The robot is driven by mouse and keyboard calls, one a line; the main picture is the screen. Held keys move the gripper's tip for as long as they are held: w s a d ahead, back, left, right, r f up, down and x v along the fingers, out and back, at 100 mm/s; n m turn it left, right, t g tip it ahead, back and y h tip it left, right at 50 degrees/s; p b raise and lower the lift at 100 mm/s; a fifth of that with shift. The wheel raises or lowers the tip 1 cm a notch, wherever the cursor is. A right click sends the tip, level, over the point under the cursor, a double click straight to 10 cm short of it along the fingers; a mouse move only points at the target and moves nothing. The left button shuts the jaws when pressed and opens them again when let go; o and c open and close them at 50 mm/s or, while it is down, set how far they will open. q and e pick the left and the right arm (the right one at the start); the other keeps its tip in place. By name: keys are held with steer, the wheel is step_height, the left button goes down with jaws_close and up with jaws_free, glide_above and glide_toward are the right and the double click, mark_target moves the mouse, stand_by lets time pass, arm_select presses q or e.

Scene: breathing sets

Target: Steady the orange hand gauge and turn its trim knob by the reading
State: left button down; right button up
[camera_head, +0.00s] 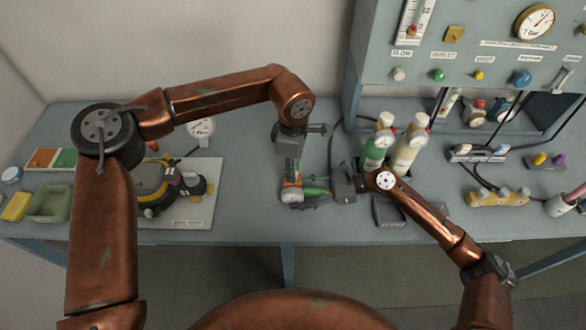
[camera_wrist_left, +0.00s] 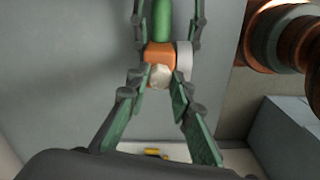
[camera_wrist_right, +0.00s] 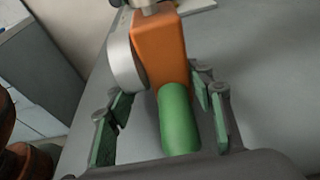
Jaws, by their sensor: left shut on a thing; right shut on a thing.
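The orange hand gauge (camera_head: 294,183) is held just above the bench front, near the middle of the head view. It has an orange body (camera_wrist_right: 160,45), a green handle (camera_wrist_right: 178,120) and a round pale dial (camera_wrist_right: 124,60) on its side. My right gripper (camera_head: 310,193) comes from the right and is shut on the handle. My left gripper (camera_head: 291,170) comes down from above and is shut on the cream trim knob (camera_wrist_left: 160,76), which shows between its fingers in the left wrist view. The dial's reading is too small to tell in the head view and turned away in the wrist views.
Green and cream bottles (camera_head: 378,150) stand behind my right gripper. A grey box (camera_head: 388,212) lies nearby. A board with a yellow-black device (camera_head: 155,188) lies left, beside a green tray (camera_head: 50,203). A panel with gauges (camera_head: 470,60) rises at the back right. The bench between is mostly clear.

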arm_select(q)
steer(key=shift+n, duration=0.3)
steer(key=n, duration=0.5)
steer(key=shift+n, duration=0.3)
steer(key=n, duration=0.5)
steer(key=shift+n, duration=0.3)
steer(key=c, duration=1.7)
jaws_free()
step_height(320, 180, up, 12)
